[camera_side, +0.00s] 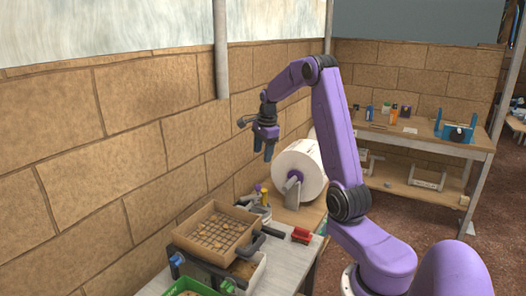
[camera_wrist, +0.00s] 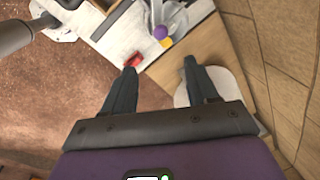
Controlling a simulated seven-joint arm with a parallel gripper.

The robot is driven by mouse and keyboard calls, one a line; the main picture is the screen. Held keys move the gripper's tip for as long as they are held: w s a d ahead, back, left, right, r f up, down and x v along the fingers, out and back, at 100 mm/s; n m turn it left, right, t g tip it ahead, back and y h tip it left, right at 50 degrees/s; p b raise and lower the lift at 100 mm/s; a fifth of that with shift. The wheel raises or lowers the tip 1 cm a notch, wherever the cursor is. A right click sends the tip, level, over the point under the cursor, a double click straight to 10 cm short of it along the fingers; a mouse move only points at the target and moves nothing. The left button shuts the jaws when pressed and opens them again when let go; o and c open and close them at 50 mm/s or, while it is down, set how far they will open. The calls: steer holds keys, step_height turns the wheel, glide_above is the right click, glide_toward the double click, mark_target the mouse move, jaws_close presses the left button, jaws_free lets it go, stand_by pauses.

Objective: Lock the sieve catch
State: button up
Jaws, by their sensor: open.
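The sieve (camera_side: 222,216) is a shallow wooden tray with a grid bottom, at the lower left in the side view. It rests over a light bin (camera_side: 258,275) on the grey bench. A dark handle-like part (camera_side: 254,243) sits at its right side. I cannot tell which part is the catch, or whether it is locked. My gripper (camera_side: 265,154) hangs high above the bench, pointing down, up and to the right of the sieve in the picture. It is open and empty, well apart from the sieve. In the wrist view, nothing lies between the spread fingers (camera_wrist: 160,67).
A red object (camera_side: 301,235) lies nearby, also showing in the wrist view (camera_wrist: 135,60). A cup of tools (camera_side: 262,203) stands behind the sieve. A green tray (camera_side: 188,288) is in front. A block wall runs along the left.

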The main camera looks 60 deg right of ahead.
steer(key=c, duration=0.7)
steer(key=shift+w+d+f+n, duration=0.15)
steer(key=shift+n, duration=0.25)
jaws_close()
steer(key=w+d+f+n+h, duration=0.25)
steer(key=w+n, duration=0.25)
steer(key=n, duration=0.8)
step_height(320, 180, down, 11)
steer(key=shift+s+d+t, duration=0.15)
steer(key=shift+s+t, duration=0.15)
steer(key=shift+s, duration=0.1)
